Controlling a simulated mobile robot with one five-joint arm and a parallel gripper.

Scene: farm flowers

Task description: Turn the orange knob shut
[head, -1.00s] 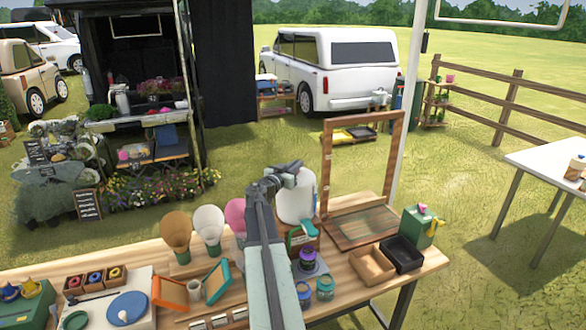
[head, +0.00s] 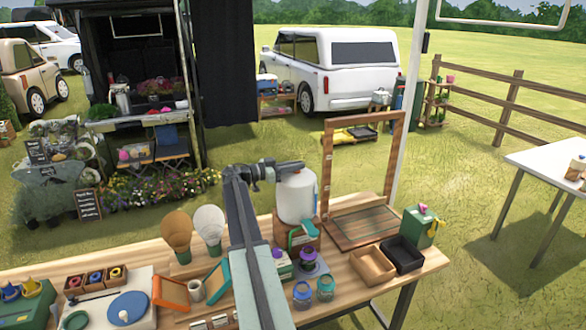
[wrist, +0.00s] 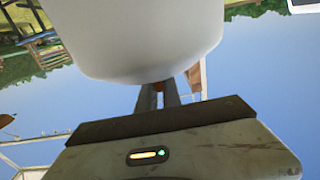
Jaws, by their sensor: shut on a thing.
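A white rounded jug (head: 297,198) stands on a wooden block at the back of the table in the head view. My gripper (head: 301,166) reaches in from the left at the top of the jug. In the wrist view, the pale jug (wrist: 140,35) fills the upper middle, close to the camera. Just past its edge, the fingers of my gripper (wrist: 159,96) are close together, with a small orange bit between them, likely the orange knob (wrist: 158,87). Most of the knob is hidden by the fingers, and its turn angle cannot be told.
An upright wooden frame (head: 327,165) stands just right of the jug. Jars (head: 325,289), a purple-topped pot (head: 308,259) and open boxes (head: 372,266) crowd the table in front and to the right.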

